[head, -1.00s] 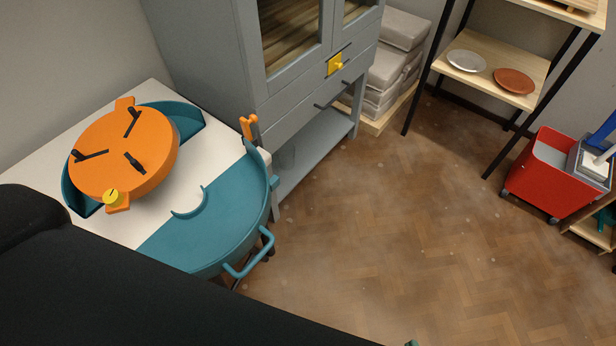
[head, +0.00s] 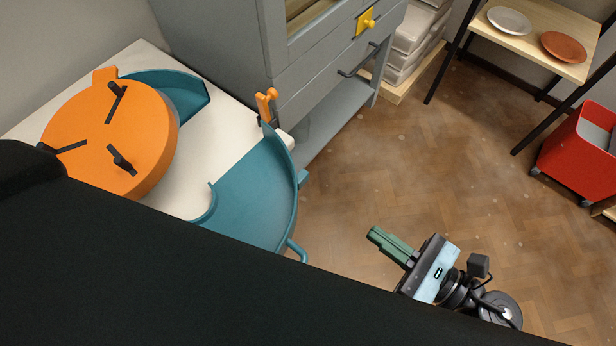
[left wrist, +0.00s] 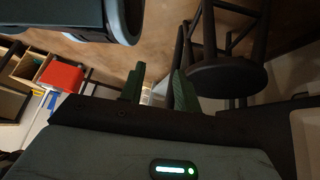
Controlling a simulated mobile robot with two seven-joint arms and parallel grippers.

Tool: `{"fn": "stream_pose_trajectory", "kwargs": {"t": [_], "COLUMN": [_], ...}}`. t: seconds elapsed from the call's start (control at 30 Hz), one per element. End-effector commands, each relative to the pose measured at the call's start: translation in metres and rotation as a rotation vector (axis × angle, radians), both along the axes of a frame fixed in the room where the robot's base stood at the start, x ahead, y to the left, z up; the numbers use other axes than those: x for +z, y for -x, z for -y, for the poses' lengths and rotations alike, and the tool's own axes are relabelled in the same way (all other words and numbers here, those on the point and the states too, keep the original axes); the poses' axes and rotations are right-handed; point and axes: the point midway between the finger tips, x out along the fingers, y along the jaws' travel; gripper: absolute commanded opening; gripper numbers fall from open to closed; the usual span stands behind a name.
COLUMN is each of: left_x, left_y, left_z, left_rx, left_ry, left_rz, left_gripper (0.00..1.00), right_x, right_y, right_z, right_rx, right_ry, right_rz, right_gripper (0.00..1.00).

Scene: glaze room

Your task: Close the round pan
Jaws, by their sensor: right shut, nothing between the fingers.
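The round pan is teal and in two parts. The back part (head: 182,92) curves behind the orange disc. The front part (head: 258,195) stands apart from it to the right, with a half-round cut-out facing the disc and a handle (head: 296,250) at its outer edge. The orange disc (head: 105,140) carries black clamps. My right gripper (head: 374,236) has green fingers, is shut and empty, and is over the floor right of the pan, not touching it. My left gripper (left wrist: 159,72) is open and empty in the left wrist view; the pan cannot be made out there.
The pan is on a white table (head: 180,195). A grey cabinet (head: 225,60) with a yellow knob plate (head: 366,22) stands behind. A shelf with plates (head: 563,46) and a red bin (head: 577,150) are at right. A dark stool (left wrist: 228,75) shows in the left wrist view. Floor in between is clear.

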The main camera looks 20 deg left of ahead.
Motion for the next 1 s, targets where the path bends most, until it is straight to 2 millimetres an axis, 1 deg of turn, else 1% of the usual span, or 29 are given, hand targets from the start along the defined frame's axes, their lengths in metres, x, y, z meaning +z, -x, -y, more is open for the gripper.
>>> {"fn": "stream_pose_trajectory", "kwargs": {"t": [0.27,0.37,0.47,0.63,0.9,1.0], "left_x": [0.001,0.004,0.007,0.015,0.022,0.024], "left_y": [-0.002,-0.003,-0.004,-0.005,0.003,0.004], "left_z": [0.003,0.004,0.004,0.005,0.004,0.004], "left_rx": [0.008,0.011,0.012,0.013,0.014,0.013], "left_ry": [0.007,0.009,0.010,0.012,0.013,0.012], "left_rz": [0.005,0.007,0.010,0.015,0.003,0.003], "left_gripper": [0.32,0.32,0.32,0.32,0.32,0.32], "right_x": [0.000,0.001,0.002,0.003,0.002,0.001], "right_y": [0.000,-0.002,-0.007,-0.018,-0.034,-0.040], "right_z": [-0.001,-0.007,-0.019,-0.047,-0.094,-0.109], "right_rx": [0.010,0.009,0.010,0.009,0.009,0.008], "right_ry": [0.012,0.010,0.009,0.008,0.008,0.009], "right_rz": [0.021,0.020,0.021,0.022,0.020,0.019], "right_gripper": [0.00,0.00,0.00,0.00,0.00,0.00]}}
